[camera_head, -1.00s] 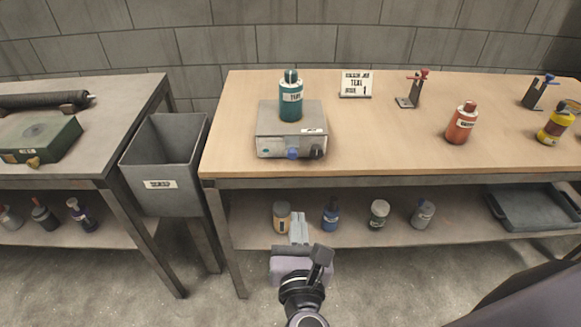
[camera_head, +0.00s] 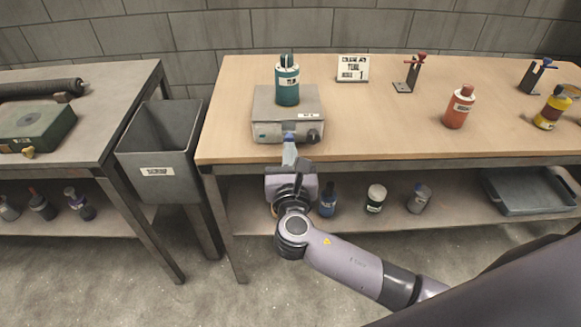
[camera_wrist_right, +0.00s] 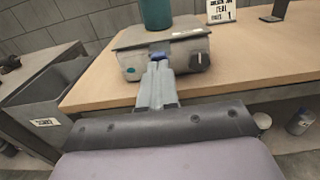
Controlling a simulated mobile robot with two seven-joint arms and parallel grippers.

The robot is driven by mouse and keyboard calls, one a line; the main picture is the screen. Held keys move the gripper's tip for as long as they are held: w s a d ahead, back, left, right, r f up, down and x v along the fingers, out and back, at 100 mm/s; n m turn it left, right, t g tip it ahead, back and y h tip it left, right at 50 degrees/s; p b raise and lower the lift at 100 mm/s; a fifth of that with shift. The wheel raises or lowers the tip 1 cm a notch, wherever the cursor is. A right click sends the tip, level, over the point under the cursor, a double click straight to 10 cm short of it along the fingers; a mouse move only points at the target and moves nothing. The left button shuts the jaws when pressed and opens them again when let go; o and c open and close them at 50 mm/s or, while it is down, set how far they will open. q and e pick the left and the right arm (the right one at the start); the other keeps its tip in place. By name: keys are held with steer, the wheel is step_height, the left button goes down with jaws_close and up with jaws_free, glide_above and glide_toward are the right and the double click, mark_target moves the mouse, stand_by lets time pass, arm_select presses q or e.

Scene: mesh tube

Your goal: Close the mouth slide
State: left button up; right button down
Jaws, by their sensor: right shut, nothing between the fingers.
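A grey box (camera_head: 268,108) stands near the front left of the wooden table, with a teal bottle (camera_head: 287,82) upright on top. Its front face carries a blue part (camera_head: 289,135) and a black knob (camera_head: 313,135). No part is clearly marked as the mouth slide. My left gripper is out of view.
A grey bin (camera_head: 160,150) stands left of the wooden table (camera_head: 370,130). An orange bottle (camera_head: 459,108), a sign (camera_head: 353,69) and small stands are to the right. Several bottles and a grey tray (camera_head: 525,190) are on the lower shelf.

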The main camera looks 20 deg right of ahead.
mark_target(290, 136)
steer(key=shift+w+d, duration=0.1)
steer(key=shift+w, duration=0.25)
steer(key=x, duration=0.3)
steer(key=shift+w, duration=0.2)
steer(key=shift+w+d+r, duration=0.1)
steer(key=shift+d+r, duration=0.1)
steer(key=shift+r, duration=0.15)
